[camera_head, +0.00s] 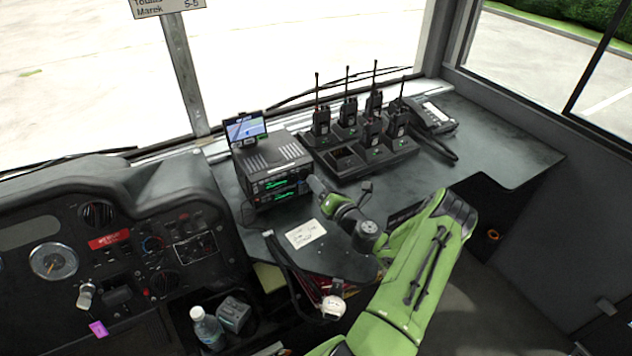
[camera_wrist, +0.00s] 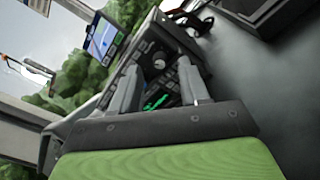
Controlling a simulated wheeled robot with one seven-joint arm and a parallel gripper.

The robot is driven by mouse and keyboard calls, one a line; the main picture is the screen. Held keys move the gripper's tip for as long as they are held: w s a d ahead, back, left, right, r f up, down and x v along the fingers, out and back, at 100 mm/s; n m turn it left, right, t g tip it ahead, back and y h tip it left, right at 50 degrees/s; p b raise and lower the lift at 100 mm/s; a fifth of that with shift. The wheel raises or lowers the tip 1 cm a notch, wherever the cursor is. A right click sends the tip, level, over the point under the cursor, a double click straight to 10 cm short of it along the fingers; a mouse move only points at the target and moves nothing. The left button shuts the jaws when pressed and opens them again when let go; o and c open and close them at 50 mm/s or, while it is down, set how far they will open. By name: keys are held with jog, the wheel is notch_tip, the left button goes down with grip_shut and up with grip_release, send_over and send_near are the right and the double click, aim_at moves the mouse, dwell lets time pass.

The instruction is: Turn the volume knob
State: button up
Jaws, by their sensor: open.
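The stacked radio unit (camera_head: 272,174) with lit green displays stands on the dark desk. In the wrist view its front panel (camera_wrist: 150,50) appears tilted, with a round dark knob (camera_wrist: 159,61) near the middle and other small controls around it. I cannot read any label that marks the volume knob. My gripper (camera_head: 314,184) is at the radio's right front in the head view. In the wrist view my gripper (camera_wrist: 158,69) is open, its two grey fingers apart on either side of the knob. Whether they touch it cannot be told. In the head view the knob is hidden.
A small screen (camera_head: 245,127) stands on top of the radio. A charger rack (camera_head: 345,162) with several walkie-talkies and a desk phone (camera_head: 431,116) stand to the right. A paper note (camera_head: 305,233) lies in front. The desk's right part is clear.

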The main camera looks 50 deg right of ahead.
jog(key=x, duration=0.2)
jog(key=shift+w, duration=0.3)
grip_shut()
jog(key=shift+n, duration=0.4)
jog(key=n, duration=0.4)
jog(key=shift+n, duration=0.3)
jog(key=n, duration=0.4)
jog(key=n+b, duration=0.2)
jog(key=n, duration=0.3)
jog(key=shift+a+f+n+g+b, duration=0.1)
jog(key=shift+f+n+g+b, duration=0.05)
jog(key=shift+n+g+b, duration=0.2)
jog(key=n+b, duration=0.2)
jog(key=n, duration=0.2)
jog(key=shift+b, duration=0.35)
